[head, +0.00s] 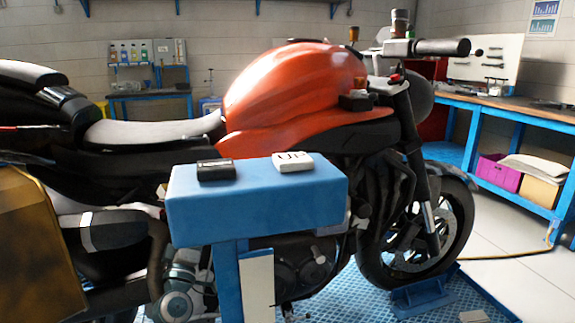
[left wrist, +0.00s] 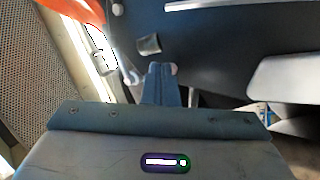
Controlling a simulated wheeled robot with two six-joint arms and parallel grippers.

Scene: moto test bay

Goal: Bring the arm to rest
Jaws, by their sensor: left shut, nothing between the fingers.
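My left gripper (left wrist: 161,70) shows in the left wrist view, its two blue-grey fingers together with nothing between them. A dark surface lies beyond the fingertips, with a small pale square (left wrist: 149,44) on it just left of them; I cannot tell what it is. I cannot make out either gripper in the head view. My right gripper is in neither view.
An orange motorcycle (head: 290,85) fills the middle of the head view. A blue pedestal (head: 255,207) in front carries a black box (head: 216,169) and a white "UP" block (head: 293,162). A blue workbench (head: 510,109) stands right. Open floor shows at lower right.

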